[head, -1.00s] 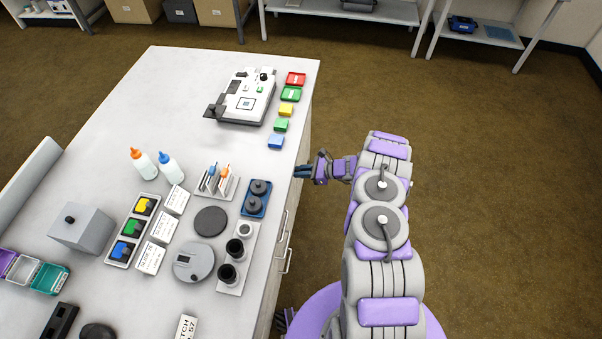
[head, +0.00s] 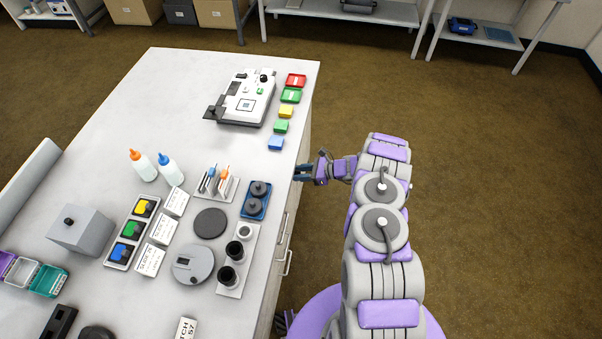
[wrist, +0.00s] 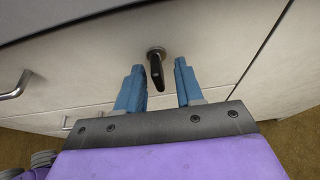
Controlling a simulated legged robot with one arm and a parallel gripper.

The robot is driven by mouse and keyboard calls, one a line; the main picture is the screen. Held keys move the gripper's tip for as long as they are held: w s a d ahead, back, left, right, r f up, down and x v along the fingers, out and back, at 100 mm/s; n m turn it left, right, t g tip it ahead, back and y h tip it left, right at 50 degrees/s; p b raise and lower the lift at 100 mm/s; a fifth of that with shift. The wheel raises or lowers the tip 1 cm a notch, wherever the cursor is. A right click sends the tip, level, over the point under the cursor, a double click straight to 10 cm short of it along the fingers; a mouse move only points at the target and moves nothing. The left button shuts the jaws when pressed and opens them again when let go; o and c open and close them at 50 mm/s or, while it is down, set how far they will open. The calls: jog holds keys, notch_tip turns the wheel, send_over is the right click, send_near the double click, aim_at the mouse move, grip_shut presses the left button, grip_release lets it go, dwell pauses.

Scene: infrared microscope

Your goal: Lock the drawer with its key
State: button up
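The key (wrist: 156,72) shows in the wrist view as a dark, narrow bow sticking out of a round metal lock (wrist: 156,53). The lock is on the front of a pale drawer (wrist: 105,68) just below the table top's edge. My gripper (wrist: 157,80) is open, with one blue finger on each side of the key and a visible gap to both. In the head view my gripper (head: 304,172) is at the table's right side, low beside the edge. The key and lock are hidden in the head view.
A drawer handle (wrist: 16,86) is at the left in the wrist view. The white table (head: 130,110) holds a microscope (head: 246,98), coloured boxes, bottles (head: 142,165) and several lab parts. Brown floor (head: 480,190) right of the table is clear.

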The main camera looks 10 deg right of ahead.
jog(key=p+v, duration=0.4)
jog(key=v, duration=1.3)
jog(key=shift+s+d, duration=0.15)
jog(key=a+r+n+g, duration=0.2)
jog(key=a+r+n, duration=0.1)
jog(key=a+r, duration=0.4)
jog(key=a+r+n+g, duration=0.25)
jog(key=a+r, duration=0.25)
jog(key=r, duration=0.4)
jog(key=s+a+r+n+g+h, duration=0.1)
jog(key=s+a+r+n+g, duration=0.1)
jog(key=s+a+r+n, duration=0.4)
jog(key=s+a+r+n+g+h, duration=0.1)
jog(key=s+a+r, duration=0.2)
jog(key=r, duration=0.5)
jog(key=s+a+r+n+g+h, duration=0.1)
jog(key=s+r+n+h, duration=0.25)
jog(key=s, duration=0.45)
jog(key=s+r+n+h, duration=0.2)
jog(key=s+r+n, duration=0.15)
jog(key=s, duration=0.45)
jog(key=s+d+r+n+t+h, duration=0.1)
jog(key=s+d+h, duration=0.1)
jog(key=s, duration=0.5)
jog(key=s+d+r+n+h, duration=0.1)
jog(key=s+d+n+h, duration=0.1)
jog(key=s+d, duration=0.3)
jog(key=s+h, duration=0.1)
jog(key=s, duration=0.2)
jog(key=shift+t, duration=0.35)
